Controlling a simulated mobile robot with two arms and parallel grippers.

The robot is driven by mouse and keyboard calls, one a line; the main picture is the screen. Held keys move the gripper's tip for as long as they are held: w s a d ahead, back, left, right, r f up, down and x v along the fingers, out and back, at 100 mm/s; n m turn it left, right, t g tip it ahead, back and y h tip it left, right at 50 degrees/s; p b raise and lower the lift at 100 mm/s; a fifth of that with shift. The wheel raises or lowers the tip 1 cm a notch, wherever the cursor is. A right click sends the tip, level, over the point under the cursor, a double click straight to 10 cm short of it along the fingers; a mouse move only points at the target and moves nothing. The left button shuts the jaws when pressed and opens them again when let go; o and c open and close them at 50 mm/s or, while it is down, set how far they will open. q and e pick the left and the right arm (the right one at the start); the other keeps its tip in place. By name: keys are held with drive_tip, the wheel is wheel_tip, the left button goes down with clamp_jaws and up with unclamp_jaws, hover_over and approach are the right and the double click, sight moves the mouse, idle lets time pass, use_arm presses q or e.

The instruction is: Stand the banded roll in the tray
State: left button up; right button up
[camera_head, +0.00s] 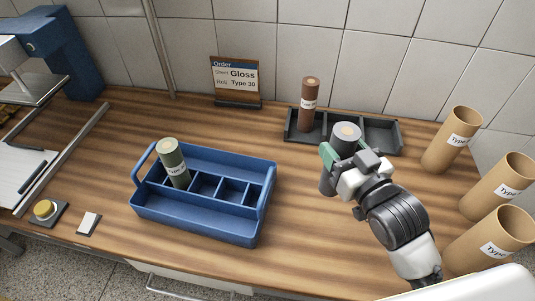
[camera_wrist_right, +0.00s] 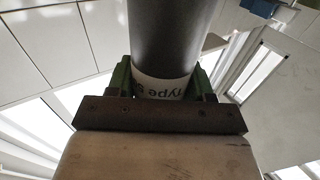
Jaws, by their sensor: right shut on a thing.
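My right gripper (camera_head: 343,157) is shut on a dark grey roll (camera_head: 346,133) with a pale end. The roll looks upright, in front of the black rack; whether its bottom touches the table is unclear. In the right wrist view, the green fingers (camera_wrist_right: 163,84) close on both sides of the grey roll (camera_wrist_right: 172,35) at its white "Type" band; the number is not readable. The blue tray (camera_head: 200,225) lies left of the gripper, with handles and several small compartments. A green banded roll (camera_head: 173,160) stands at its left end; other compartments look empty. My left gripper is out of view.
A black rack (camera_head: 375,136) at the back holds a brown roll (camera_head: 309,103). An order sign (camera_head: 236,82) reads Gloss, Type 30. Several tan tubes (camera_head: 452,140) stand at right. A yellow button (camera_head: 44,209) and blue machine (camera_head: 60,50) are at left. Bare table lies between tray and gripper.

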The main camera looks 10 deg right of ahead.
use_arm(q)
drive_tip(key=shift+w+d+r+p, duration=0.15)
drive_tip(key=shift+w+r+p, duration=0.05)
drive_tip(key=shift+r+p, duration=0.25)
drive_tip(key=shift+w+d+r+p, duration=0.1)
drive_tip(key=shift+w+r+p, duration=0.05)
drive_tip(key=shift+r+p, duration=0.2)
use_arm(e)
drive_tip(key=w+a+f, duration=0.6)
drive_tip(key=w+f, duration=0.3)
drive_tip(key=f, duration=0.1)
drive_tip(key=shift+a+f, duration=0.15)
drive_tip(key=shift+f, duration=0.2)
drive_tip(key=shift+w, duration=0.1)
drive_tip(key=shift+f, duration=0.15)
drive_tip(key=o, duration=0.8)
drive_tip(key=shift+c, duration=0.2)
